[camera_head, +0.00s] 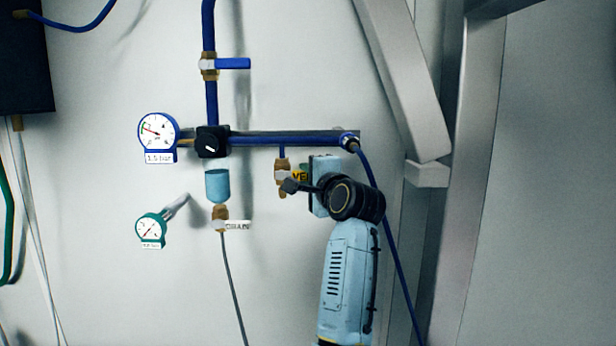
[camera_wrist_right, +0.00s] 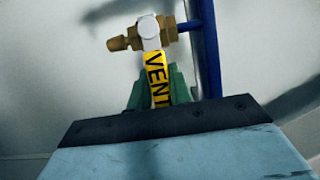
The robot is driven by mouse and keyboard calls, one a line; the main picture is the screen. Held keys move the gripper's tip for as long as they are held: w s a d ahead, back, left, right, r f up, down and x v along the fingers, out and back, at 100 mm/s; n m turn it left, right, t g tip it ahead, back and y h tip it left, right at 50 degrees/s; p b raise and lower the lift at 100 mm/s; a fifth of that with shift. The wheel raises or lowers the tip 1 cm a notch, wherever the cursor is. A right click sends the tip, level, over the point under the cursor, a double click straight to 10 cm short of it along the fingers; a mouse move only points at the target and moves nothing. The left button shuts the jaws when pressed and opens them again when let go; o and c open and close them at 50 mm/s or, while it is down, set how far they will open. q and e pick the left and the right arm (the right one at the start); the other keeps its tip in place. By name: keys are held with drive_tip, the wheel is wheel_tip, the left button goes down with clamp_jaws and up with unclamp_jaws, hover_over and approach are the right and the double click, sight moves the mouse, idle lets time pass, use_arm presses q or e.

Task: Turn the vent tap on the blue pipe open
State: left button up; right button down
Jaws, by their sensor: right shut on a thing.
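My right gripper (camera_head: 306,172) is at the lever from the right. In the wrist view its green fingers (camera_wrist_right: 158,95) are shut on the lever, one on each side. The valve's white hub (camera_wrist_right: 149,33) is just beyond the fingertips. The lever's outer end is partly hidden by the gripper. My left gripper is not in view.
A blue-levered tap (camera_head: 233,63) sits on the upper pipe. A black regulator knob (camera_head: 212,142), a pressure gauge (camera_head: 157,131), a green-rimmed gauge (camera_head: 151,230) and a drain tap (camera_head: 220,222) are to the left. A blue hose (camera_head: 370,172) runs behind my arm. Grey metal beams (camera_head: 408,90) stand right.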

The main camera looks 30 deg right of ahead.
drive_tip(key=r+n+p, duration=0.1)
drive_tip(key=p, duration=0.3)
drive_tip(key=r+n+g+p, duration=0.1)
drive_tip(key=n+p, duration=0.1)
drive_tip(key=p, duration=0.2)
drive_tip(key=r+n+g+p, duration=0.1)
drive_tip(key=n+p, duration=0.1)
drive_tip(key=p, duration=0.3)
drive_tip(key=shift+w+a+r, duration=0.2)
drive_tip(key=shift+a, duration=0.15)
drive_tip(key=shift+w+a+n+g+h+p, duration=0.1)
drive_tip(key=shift+n+g+h+p, duration=0.3)
drive_tip(key=shift+p, duration=0.35)
drive_tip(key=c, duration=1.3)
unclamp_jaws()
drive_tip(key=b+v, duration=0.2)
drive_tip(key=v, duration=1.1)
drive_tip(key=shift+s, duration=0.25)
